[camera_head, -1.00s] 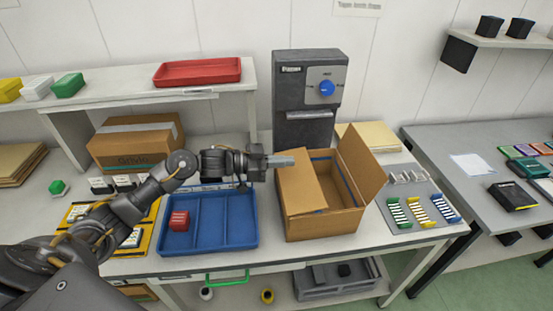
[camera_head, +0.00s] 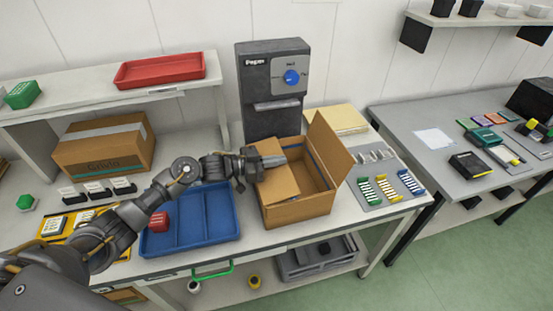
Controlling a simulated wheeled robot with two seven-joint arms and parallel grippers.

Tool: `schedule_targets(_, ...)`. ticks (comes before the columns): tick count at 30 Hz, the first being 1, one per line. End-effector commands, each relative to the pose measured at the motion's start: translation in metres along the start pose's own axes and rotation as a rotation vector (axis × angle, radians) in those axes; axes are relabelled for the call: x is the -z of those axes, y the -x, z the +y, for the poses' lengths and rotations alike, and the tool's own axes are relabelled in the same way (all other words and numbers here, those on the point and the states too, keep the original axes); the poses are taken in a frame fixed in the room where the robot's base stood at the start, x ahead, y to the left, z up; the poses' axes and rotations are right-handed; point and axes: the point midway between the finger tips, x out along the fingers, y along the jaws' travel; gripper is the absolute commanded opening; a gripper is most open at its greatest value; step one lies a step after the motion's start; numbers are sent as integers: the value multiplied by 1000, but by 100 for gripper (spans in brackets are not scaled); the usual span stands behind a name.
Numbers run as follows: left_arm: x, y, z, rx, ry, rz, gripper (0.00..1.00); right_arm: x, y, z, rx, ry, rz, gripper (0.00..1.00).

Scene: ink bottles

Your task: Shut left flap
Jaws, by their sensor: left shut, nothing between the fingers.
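The open brown cardboard box (camera_head: 300,209) stands on the workbench right of the blue tray. Its left flap (camera_head: 278,184) leans inward over the left part of the opening. Its right flap (camera_head: 331,151) stands up and tilts outward, and the right part of the opening shows the inside. My left gripper (camera_head: 273,161) is shut and empty. Its fingertips are at the upper back end of the left flap, pointing right; I cannot tell whether they touch it. My right gripper is not in view.
The blue divided tray (camera_head: 207,220) holds a red block (camera_head: 158,220) left of the box. A grey machine with a blue knob (camera_head: 273,93) stands close behind the box. Coloured clip racks (camera_head: 389,188) lie to its right. A taped carton (camera_head: 103,146) stands at the back left.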

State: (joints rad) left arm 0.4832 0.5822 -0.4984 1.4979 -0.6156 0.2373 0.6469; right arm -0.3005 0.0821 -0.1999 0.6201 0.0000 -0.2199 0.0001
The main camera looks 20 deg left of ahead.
Motion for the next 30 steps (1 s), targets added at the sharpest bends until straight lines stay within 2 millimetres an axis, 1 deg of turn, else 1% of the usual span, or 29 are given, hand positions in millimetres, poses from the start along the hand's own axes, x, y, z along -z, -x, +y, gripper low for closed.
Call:
schedule_targets(3, -8, -3, 0, 0, 2, -2, 0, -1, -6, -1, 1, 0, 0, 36)
schedule_targets(5, -4, -5, -1, 1, 0, -42, 0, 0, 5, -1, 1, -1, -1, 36)
schedule_targets(7, -8, -6, 0, 0, 0, -82, 0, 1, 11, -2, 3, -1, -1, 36)
schedule_targets(10, -13, -6, 0, 0, 0, -94, 0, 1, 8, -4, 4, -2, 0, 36)
schedule_targets(17, -12, -6, 0, 0, 0, -92, 0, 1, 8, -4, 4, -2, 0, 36)
schedule_targets(20, -7, -6, 0, 0, 0, -92, 0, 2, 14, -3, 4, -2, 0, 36)
schedule_targets(22, 1, -5, 0, 0, 0, -92, 0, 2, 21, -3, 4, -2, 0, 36)
schedule_targets(28, 35, -3, 0, -2, -1, -92, 0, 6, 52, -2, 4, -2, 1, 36)
schedule_targets(29, 34, 0, 0, -1, -1, -94, 0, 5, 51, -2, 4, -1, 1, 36)
schedule_targets(30, 23, 10, 0, 0, -3, -95, 0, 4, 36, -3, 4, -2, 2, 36)
